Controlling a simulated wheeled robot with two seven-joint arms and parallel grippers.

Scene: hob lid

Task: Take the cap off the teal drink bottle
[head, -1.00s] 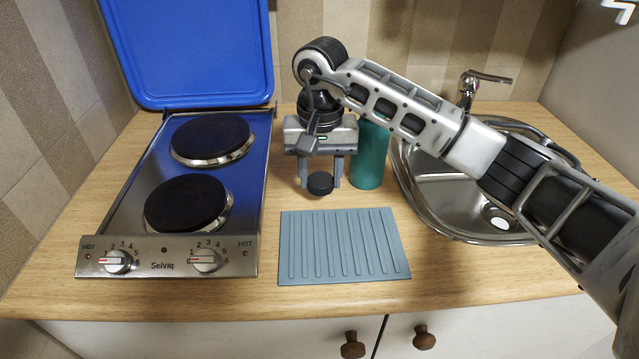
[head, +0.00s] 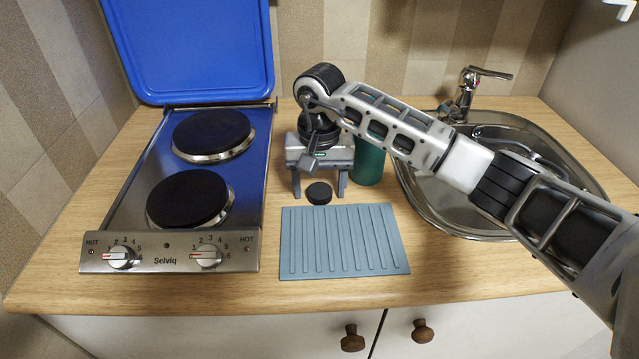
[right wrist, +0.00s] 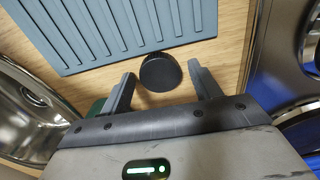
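The teal bottle (head: 368,163) stands upright on the counter, behind my right arm in the head view; its top is hidden by the arm. A black round cap (head: 319,193) is apart from the bottle and appears to rest on the counter just behind the blue-grey ribbed mat. My right gripper (head: 319,188) is open above and behind the cap, with a finger to each side. In the right wrist view the cap (right wrist: 160,72) lies just past the fingertips, with gaps on both sides. A green edge of the bottle (right wrist: 96,107) shows beside one finger. My left gripper is not in view.
The ribbed mat (head: 345,243) lies at the front middle of the counter. A two-plate hob (head: 165,253) with its blue lid (head: 190,50) raised is at the left. A steel sink (head: 425,208) with a tap (head: 466,88) is at the right.

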